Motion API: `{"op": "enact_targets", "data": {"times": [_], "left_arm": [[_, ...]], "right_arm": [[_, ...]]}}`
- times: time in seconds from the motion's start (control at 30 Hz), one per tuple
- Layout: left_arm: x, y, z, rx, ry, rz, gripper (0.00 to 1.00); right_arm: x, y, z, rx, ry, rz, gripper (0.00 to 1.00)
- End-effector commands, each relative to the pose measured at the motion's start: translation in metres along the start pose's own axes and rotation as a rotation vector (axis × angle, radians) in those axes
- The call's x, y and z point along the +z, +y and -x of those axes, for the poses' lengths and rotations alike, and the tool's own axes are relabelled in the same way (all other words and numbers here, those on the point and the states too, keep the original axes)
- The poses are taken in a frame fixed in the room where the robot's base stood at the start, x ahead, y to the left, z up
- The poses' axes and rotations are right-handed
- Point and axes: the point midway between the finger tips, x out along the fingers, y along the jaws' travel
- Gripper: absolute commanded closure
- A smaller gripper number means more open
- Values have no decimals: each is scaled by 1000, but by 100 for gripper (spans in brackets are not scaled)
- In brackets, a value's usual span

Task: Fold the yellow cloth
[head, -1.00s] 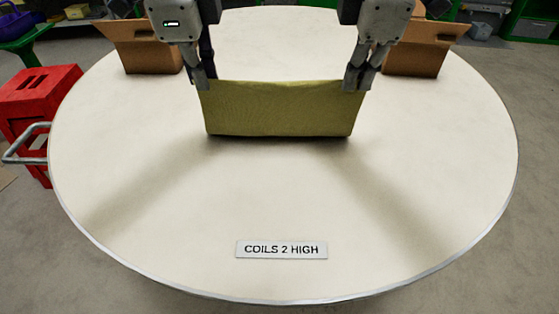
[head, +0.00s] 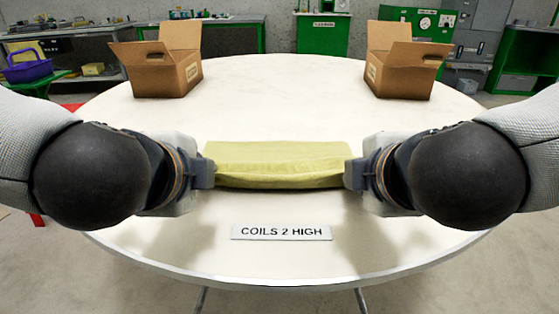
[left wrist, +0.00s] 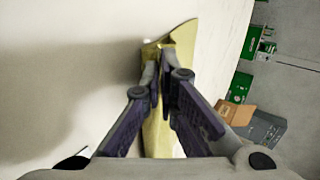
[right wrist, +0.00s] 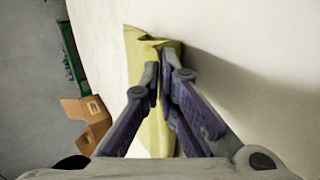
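The yellow cloth (head: 278,160) lies across the middle of the round white table, with its near edge raised and folded toward the front. My left gripper (head: 212,172) is at the cloth's left near corner and my right gripper (head: 352,172) is at its right near corner. In the left wrist view the fingers (left wrist: 166,68) are closed together on the cloth (left wrist: 158,128). In the right wrist view the fingers (right wrist: 160,70) are likewise closed on the cloth (right wrist: 134,60). My forearms hide parts of the table at both sides.
A label plate reading "COILS 2 HIGH" (head: 281,232) lies on the table (head: 275,105) in front of the cloth. Open cardboard boxes stand at the back left (head: 165,75) and back right (head: 403,75). The table between the boxes is clear.

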Motion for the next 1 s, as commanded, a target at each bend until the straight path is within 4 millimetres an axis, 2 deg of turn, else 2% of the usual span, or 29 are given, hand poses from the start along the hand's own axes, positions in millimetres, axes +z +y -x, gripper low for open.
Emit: {"op": "enact_targets", "data": {"times": [0.23,0.3,0.4,0.77,1.0], "left_arm": [[0,0,0,-6,0,0,100],[0,0,0,-6,0,0,83],[0,0,0,-5,0,0,63],[0,-2,3,-5,1,1,63],[-1,-23,45,-6,3,2,63]], "right_arm": [[0,0,0,6,0,-1,100],[0,0,0,6,0,0,82],[0,0,0,5,0,0,63],[0,2,3,6,1,-1,63],[0,23,45,6,3,-3,63]]}}
